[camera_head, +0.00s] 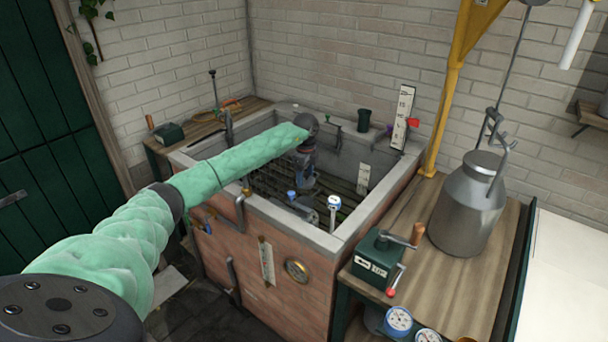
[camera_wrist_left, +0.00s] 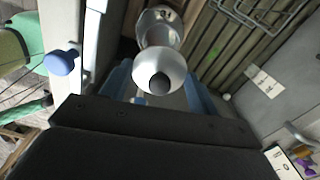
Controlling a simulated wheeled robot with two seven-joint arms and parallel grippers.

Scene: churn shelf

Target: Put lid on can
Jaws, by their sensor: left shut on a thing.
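My left arm reaches from the left over the brick trough (camera_head: 290,238). My left gripper (camera_head: 305,183) is down inside it, pointing downward. In the left wrist view its blue fingers (camera_wrist_left: 157,85) are on either side of a pale, rounded metal piece with a dark knob, which looks like the lid (camera_wrist_left: 172,62). The gripper is shut on it. Just beyond it is a shiny round metal form (camera_wrist_left: 158,22), perhaps the can; I cannot tell whether the two touch. A large grey metal can (camera_head: 468,210) stands on the right bench. My right gripper is not in view.
The trough has a slatted floor, with pale walls and a rim around the gripper. A green crank box (camera_head: 378,262) sits on the wooden bench (camera_head: 440,290). A yellow post (camera_head: 445,100) rises behind.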

